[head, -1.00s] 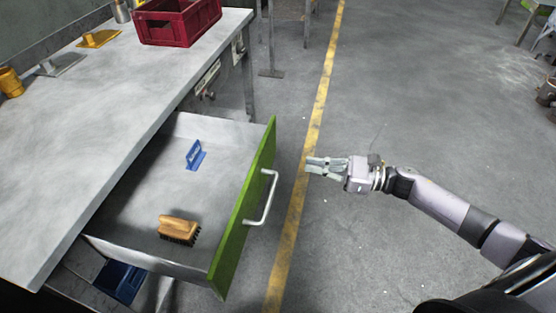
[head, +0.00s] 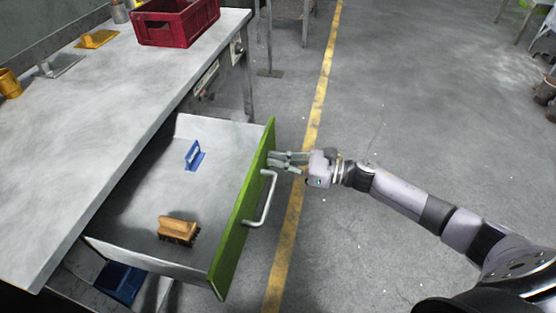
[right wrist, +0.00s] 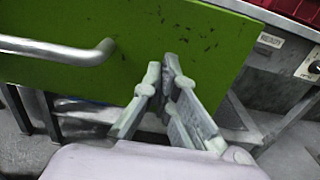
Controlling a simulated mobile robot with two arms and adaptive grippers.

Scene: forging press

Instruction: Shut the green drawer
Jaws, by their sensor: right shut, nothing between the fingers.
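The green drawer (head: 246,212) stands pulled out from under the grey workbench. Its green front also fills much of the right wrist view (right wrist: 130,60). A metal bar handle (head: 265,202) is fixed on that front; it also shows in the right wrist view (right wrist: 60,50). My right gripper (head: 270,159) is shut and empty. Its fingertips are at the outer face of the front, near its far end and beyond the handle. I cannot tell for sure whether they touch it. In the right wrist view the fingertips (right wrist: 160,74) lie right of the handle. My left gripper is not in view.
Inside the drawer lie a wooden brush (head: 178,229) and a blue-handled tool (head: 194,156). On the workbench (head: 110,120) stands a red crate (head: 178,24). A blue bin (head: 120,281) sits below the drawer.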

